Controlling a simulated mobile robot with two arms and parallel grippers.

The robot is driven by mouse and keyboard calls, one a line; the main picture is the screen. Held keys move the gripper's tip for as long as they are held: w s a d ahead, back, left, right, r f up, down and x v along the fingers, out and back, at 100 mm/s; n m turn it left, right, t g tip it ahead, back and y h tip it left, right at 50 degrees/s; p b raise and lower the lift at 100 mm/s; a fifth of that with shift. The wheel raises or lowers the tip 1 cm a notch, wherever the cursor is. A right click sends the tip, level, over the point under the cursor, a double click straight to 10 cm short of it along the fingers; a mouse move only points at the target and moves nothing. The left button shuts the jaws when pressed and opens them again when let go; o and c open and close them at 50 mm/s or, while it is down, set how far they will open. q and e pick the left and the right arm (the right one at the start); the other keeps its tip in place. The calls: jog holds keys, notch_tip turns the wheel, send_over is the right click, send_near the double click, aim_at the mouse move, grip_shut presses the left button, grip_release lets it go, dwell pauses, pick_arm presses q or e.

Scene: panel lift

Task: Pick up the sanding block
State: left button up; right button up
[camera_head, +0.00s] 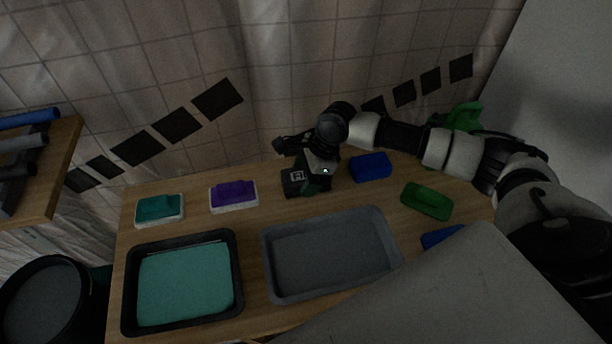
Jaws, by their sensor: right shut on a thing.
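My right gripper (312,187) is at the back middle of the wooden table, its arm coming in from the right. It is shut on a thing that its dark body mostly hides. A dark green edge (326,184) shows beside the fingers and seems to be part of the held block, which I take to be the sanding block. I cannot tell whether it touches the table. My left gripper is not in view.
A teal block (160,208) and a purple block (233,195) lie left. A blue block (371,167) and green block (427,200) lie right. A black tray (128,292) with teal contents and a grey tray (330,254) are in front.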

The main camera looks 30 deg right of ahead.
aim_at(299, 175)
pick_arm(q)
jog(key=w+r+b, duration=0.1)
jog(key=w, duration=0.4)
pick_arm(e)
jog(key=shift+r, duration=0.15)
notch_tip(299, 175, up, 4)
jog(key=shift+p, duration=0.35)
jog(key=shift+s+d+r, duration=0.35)
jog(key=shift+d+r, duration=0.2)
jog(key=shift+r, duration=0.05)
pick_arm(q)
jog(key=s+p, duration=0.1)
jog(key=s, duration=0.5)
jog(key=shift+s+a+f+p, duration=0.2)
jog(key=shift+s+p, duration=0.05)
jog(key=shift+p, duration=0.05)
pick_arm(e)
jog(key=s+d+r, duration=0.6)
jog(key=d, duration=0.2)
jog(key=shift+s+d, duration=0.15)
